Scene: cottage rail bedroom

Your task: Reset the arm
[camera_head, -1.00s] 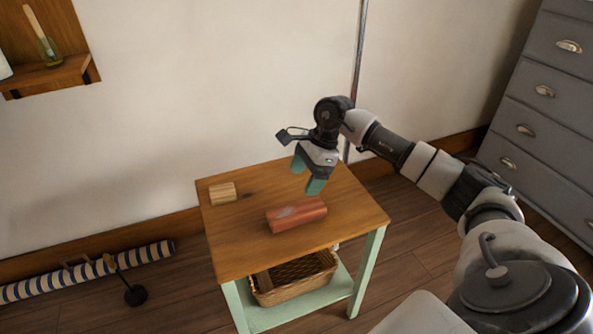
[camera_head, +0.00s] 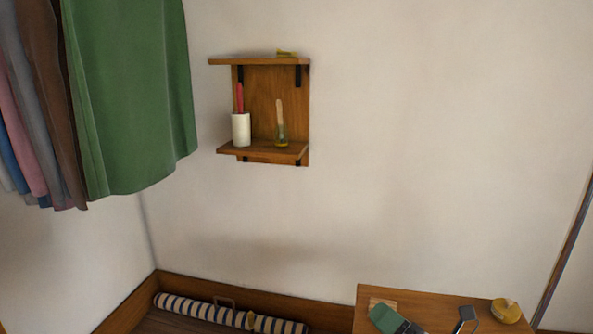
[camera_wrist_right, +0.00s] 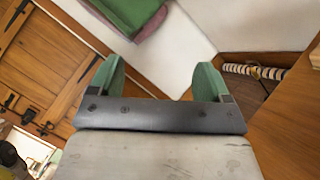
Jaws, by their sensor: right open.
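My right gripper (camera_head: 388,318) shows at the bottom edge of the head view, in front of the small wooden table, with only its green finger part and some dark parts visible. In the right wrist view my right gripper (camera_wrist_right: 158,80) has its two green fingers spread apart with nothing between them. My left gripper is in neither view.
The wooden table (camera_head: 430,300) holds a light wooden block (camera_head: 382,302) and a round yellow object (camera_head: 506,310). A wall shelf (camera_head: 262,150) holds a white holder and a small glass bottle. Green clothing (camera_head: 130,95) hangs at left; a striped roll (camera_head: 230,314) lies below.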

